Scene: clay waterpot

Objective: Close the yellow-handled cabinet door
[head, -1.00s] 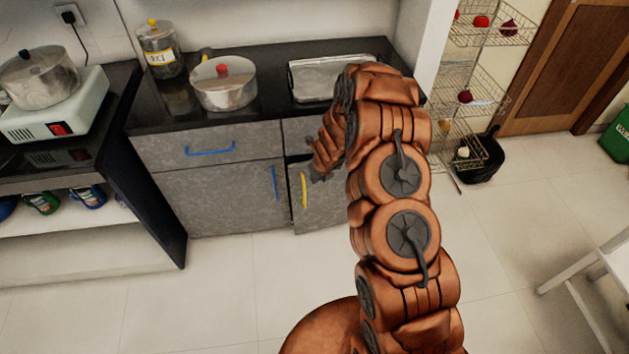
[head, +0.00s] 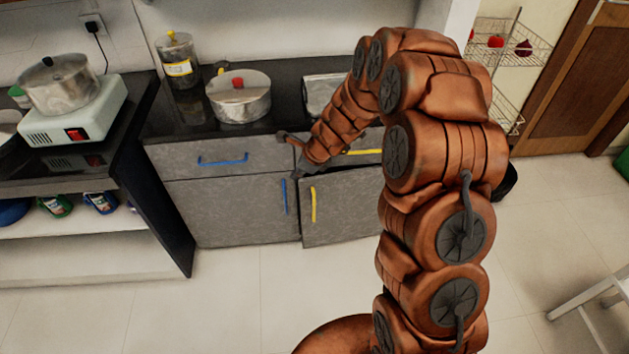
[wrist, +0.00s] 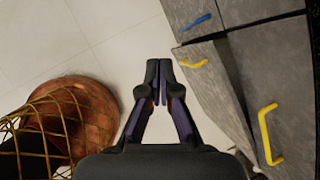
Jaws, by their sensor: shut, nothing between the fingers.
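The grey cabinet door (head: 345,215) with the yellow handle (head: 313,204) stands slightly ajar below the counter in the head view. In the wrist view the door (wrist: 213,95) shows nearly edge-on, with a dark gap behind it and its yellow handle (wrist: 193,63) near the far end. My gripper (wrist: 159,68) is shut and empty, its fingertips together over the floor in front of the door, apart from the handle in that view. In the head view it is near the door's upper left corner; whether it touches the door cannot be told. My arm hides the door's right side.
A drawer with a yellow handle (head: 362,152) is above the door. The blue-handled door (head: 235,210) and blue-handled drawer (head: 215,158) are to the left. A lidded pot (head: 240,97) stands on the counter. Floor in front is clear.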

